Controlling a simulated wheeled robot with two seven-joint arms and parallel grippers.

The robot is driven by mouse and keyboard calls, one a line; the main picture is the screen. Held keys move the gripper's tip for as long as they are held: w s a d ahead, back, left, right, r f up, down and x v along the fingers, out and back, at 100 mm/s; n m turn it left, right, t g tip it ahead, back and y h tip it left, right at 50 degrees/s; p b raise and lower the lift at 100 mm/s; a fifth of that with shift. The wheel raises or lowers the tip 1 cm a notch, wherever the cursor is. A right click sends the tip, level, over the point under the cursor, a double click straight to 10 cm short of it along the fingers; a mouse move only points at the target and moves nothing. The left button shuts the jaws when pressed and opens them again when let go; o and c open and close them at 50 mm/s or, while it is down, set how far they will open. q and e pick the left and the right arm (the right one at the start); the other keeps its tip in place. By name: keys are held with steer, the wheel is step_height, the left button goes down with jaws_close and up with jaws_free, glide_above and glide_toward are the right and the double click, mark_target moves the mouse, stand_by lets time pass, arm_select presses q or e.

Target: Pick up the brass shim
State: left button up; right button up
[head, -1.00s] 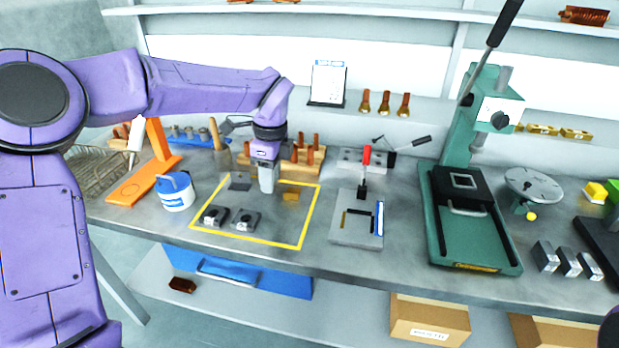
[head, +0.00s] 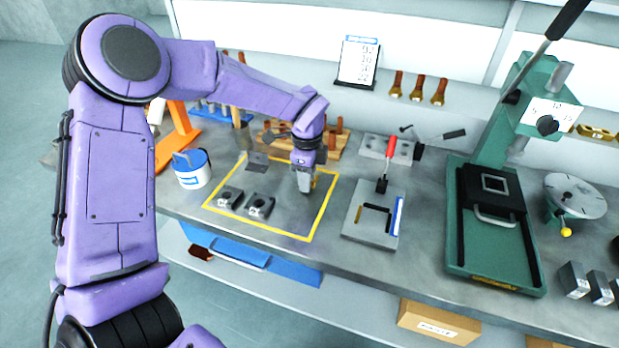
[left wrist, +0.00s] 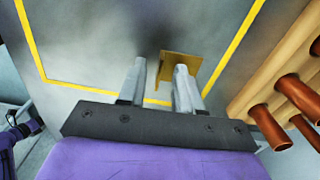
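The brass shim (left wrist: 190,64) is a small thin brass-coloured plate with a bent edge on its left side. In the left wrist view it lies on the bench near a corner of the yellow outline, partly covered by the right-hand finger. My left gripper (left wrist: 160,68) has its two fingers apart, with no object held. In the head view the left gripper (head: 305,189) points down inside the yellow outline (head: 281,235) and hides the shim. Whether the fingertips touch the shim cannot be told. My right gripper is not in view.
A grey plate (head: 257,162) and two dark blocks (head: 230,196) lie inside the outline. A wooden rack (head: 276,146) with copper pieces stands close behind the gripper. A grey fixture (head: 367,229) with a red-handled clamp and a green press (head: 488,215) stand to the right.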

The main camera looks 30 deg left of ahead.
arm_select(q)
steer(key=shift+s, duration=0.15)
jaws_close()
